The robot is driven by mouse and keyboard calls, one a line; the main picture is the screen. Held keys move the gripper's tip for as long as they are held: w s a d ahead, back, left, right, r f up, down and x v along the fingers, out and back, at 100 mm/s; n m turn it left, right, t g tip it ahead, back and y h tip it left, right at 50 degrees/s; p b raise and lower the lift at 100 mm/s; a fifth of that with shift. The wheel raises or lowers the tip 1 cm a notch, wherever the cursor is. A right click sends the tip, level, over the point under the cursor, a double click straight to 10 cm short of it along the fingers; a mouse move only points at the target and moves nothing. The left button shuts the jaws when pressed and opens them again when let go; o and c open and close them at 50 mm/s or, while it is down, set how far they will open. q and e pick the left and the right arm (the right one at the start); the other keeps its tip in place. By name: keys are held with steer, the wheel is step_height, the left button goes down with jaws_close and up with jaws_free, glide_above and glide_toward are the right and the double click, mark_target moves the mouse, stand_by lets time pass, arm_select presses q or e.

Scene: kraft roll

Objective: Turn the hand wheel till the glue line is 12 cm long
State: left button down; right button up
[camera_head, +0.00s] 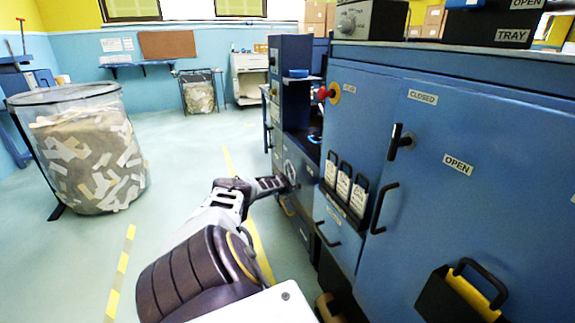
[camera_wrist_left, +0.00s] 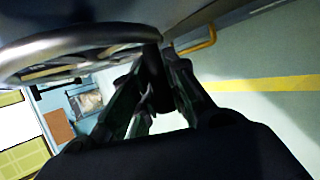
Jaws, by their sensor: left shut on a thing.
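The hand wheel (camera_head: 291,172) is on the side of the blue machine, mostly hidden behind my left gripper (camera_head: 282,184) in the head view. In the left wrist view the grey rim of the hand wheel (camera_wrist_left: 60,46) fills the upper left. My left gripper (camera_wrist_left: 158,85) is at the rim's right end, its dark fingers shut on the wheel's dark handle (camera_wrist_left: 153,62). The fingers partly hide the handle. I cannot make out the glue line in either view. My right gripper is not in view.
The blue cabinet (camera_head: 475,130) with black handles fills the right. A red knob (camera_head: 323,93) sticks out near the machine. A clear bin of paper scraps (camera_head: 90,150) stands at left. The floor between the bin and my left arm is clear.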

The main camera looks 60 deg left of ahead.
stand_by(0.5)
arm_select(q)
steer(key=c, duration=1.4)
jaws_free()
steer(key=shift+s+r, duration=0.15)
steer(key=shift+s+d+r, duration=0.15)
steer(key=shift+d+r, duration=0.05)
steer(key=shift+v, duration=5.5)
